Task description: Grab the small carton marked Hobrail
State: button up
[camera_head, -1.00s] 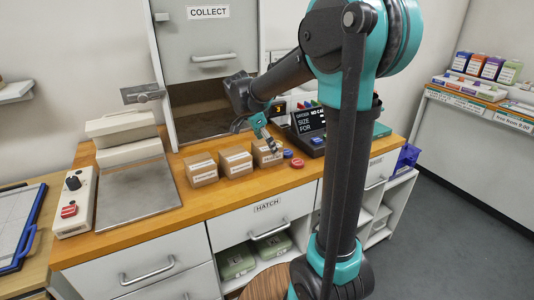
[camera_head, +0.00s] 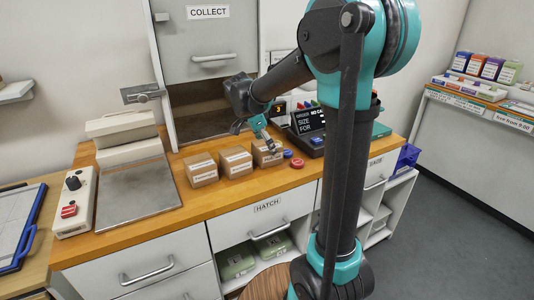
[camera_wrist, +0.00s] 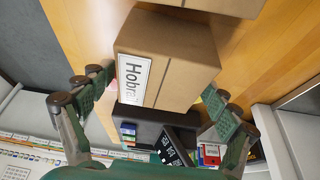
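Three small brown cartons stand in a row on the wooden counter in the head view. In the wrist view the carton marked Hobrail (camera_wrist: 172,62) sits between my gripper's spread fingers, its white label facing the camera. In the head view it looks to be the rightmost carton (camera_head: 265,155), partly behind my gripper (camera_head: 270,142). My gripper (camera_wrist: 155,105) is open, with a finger on each side of the carton. A gap shows on the left; on the right the finger is close, and I cannot tell if it touches.
The middle carton (camera_head: 235,162) and left carton (camera_head: 201,170) stand to the left. Red and blue round pieces (camera_head: 297,163) lie just right of the Hobrail carton. A dark display box (camera_head: 310,127) stands behind. A metal plate (camera_head: 135,192) lies at the counter's left.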

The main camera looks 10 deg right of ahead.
jog(key=c, duration=0.9)
jog(key=shift+c, duration=0.2)
